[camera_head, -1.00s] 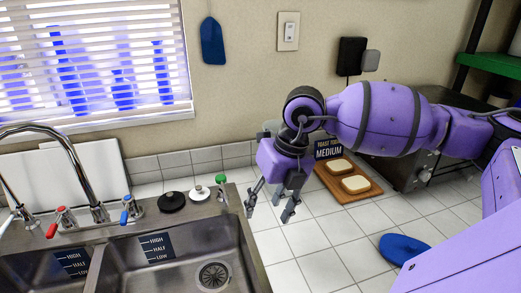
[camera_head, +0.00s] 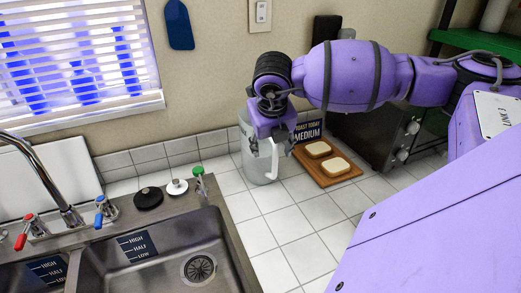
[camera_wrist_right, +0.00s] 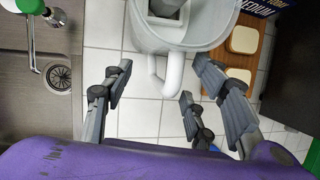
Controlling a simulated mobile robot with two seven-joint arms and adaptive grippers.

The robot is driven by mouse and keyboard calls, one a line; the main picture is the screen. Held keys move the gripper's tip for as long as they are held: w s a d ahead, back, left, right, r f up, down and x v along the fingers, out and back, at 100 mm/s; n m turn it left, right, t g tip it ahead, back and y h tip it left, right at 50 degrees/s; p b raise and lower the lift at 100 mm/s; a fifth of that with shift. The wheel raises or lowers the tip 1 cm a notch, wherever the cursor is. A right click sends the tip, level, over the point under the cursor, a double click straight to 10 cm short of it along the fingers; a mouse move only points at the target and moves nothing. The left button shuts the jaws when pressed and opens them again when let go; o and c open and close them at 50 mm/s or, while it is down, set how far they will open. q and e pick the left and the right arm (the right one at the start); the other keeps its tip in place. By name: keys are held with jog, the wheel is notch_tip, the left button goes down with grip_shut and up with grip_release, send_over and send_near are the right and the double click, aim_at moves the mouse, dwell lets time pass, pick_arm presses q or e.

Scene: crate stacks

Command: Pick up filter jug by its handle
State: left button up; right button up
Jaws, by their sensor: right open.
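The filter jug (camera_head: 256,168) is a translucent grey-white jug standing upright on the white tiled counter, right of the sink. Its white handle (camera_wrist_right: 170,75) faces my right gripper in the right wrist view, where the open top of the jug (camera_wrist_right: 203,28) also shows. My right gripper (camera_head: 266,140) is above and in front of the jug, covering part of it in the head view. In the wrist view its fingers (camera_wrist_right: 160,78) are spread open on both sides of the handle, with no visible contact. My left gripper is not in view.
A wooden board (camera_head: 332,177) with two bread slices lies right of the jug, before a "toast today medium" sign (camera_head: 307,131) and a dark toaster oven (camera_head: 375,135). The metal sink (camera_head: 165,255) is at left. Tiles in front of the jug are clear.

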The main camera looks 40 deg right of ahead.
grip_shut()
dwell(0.3)
dwell(0.4)
